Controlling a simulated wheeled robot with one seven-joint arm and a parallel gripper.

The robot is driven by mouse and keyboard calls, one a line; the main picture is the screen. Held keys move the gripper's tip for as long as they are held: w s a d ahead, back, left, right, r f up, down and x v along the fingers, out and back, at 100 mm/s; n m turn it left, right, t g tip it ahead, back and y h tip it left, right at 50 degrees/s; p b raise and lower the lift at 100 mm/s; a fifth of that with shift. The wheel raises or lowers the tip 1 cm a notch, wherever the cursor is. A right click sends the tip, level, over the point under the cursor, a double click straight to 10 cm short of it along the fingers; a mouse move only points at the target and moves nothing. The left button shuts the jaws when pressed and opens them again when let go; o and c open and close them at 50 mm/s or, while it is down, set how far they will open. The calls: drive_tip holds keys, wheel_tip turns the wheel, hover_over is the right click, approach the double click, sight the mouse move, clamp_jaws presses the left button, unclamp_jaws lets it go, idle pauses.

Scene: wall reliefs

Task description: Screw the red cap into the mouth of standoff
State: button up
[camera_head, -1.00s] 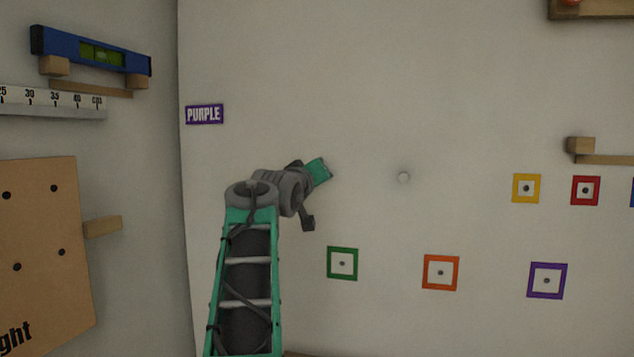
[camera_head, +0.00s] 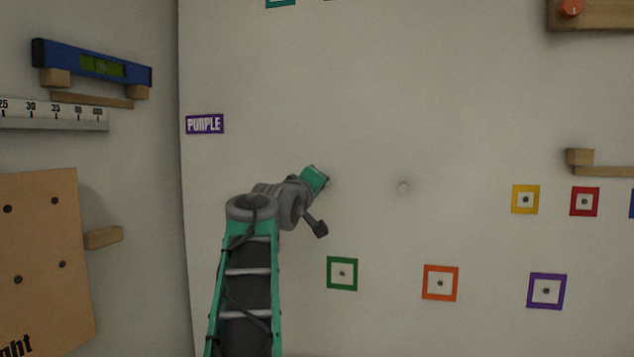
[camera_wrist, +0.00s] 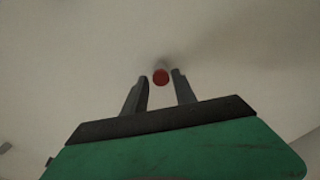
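A small round red cap (camera_wrist: 161,77) shows in the wrist view between the two fingertips of my gripper (camera_wrist: 161,80). The fingers stand apart on either side of it, with a thin strip of wall seeming to show at each side; whether they touch it is hard to tell. A soft grey shadow lies just above the cap. In the head view my green gripper (camera_head: 315,179) is close to the pale wall, and the cap and fingers are hidden. A small pale round stub (camera_head: 403,187), likely the standoff, is on the wall to the right of my gripper.
Green (camera_head: 342,273), orange (camera_head: 440,283) and purple (camera_head: 547,291) framed squares are below; yellow (camera_head: 525,199) and red (camera_head: 585,201) ones are to the right. A wooden ledge (camera_head: 600,166) juts out at right. A perforated board (camera_head: 42,260) is at left. The wall around the stub is clear.

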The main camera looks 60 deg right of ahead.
drive_tip(key=n+p, duration=0.7)
drive_tip(key=n, duration=1)
drive_tip(key=shift+w+f, duration=0.1)
drive_tip(key=shift+f, duration=0.05)
clamp_jaws()
drive_tip(key=m+b, duration=0.2)
drive_tip(key=m, duration=0.2)
drive_tip(key=shift+m, duration=0.4)
